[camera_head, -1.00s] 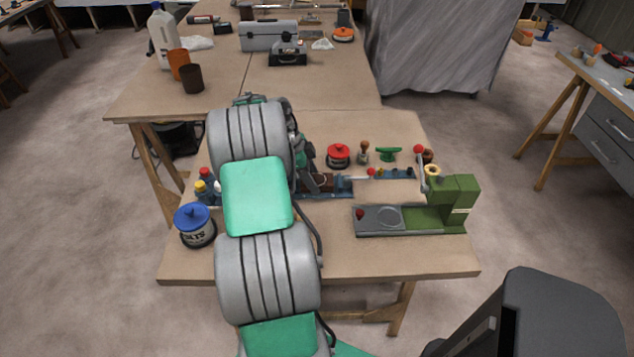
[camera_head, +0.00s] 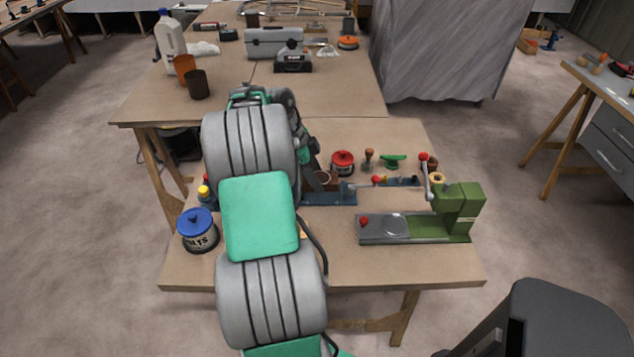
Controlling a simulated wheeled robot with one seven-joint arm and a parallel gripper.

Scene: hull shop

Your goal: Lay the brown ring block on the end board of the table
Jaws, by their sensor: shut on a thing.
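My gripper (camera_head: 318,182) is small and partly hidden behind my own arm. It is shut on the brown ring block (camera_head: 329,180), which shows as a brown piece at the jaws. The block is in front of a blue metal base (camera_head: 335,198); I cannot tell whether they touch. The wooden table (camera_head: 420,270) has a seam between its far part and its near end board, and the bare front strip of that near part shows.
A green press (camera_head: 460,215) stands at the right, and a blue-lidded tin (camera_head: 198,231) at the left. A red-lidded tin (camera_head: 343,161), a stamp (camera_head: 368,159) and a green handle (camera_head: 392,161) stand behind the blue base. The front strip is mostly clear.

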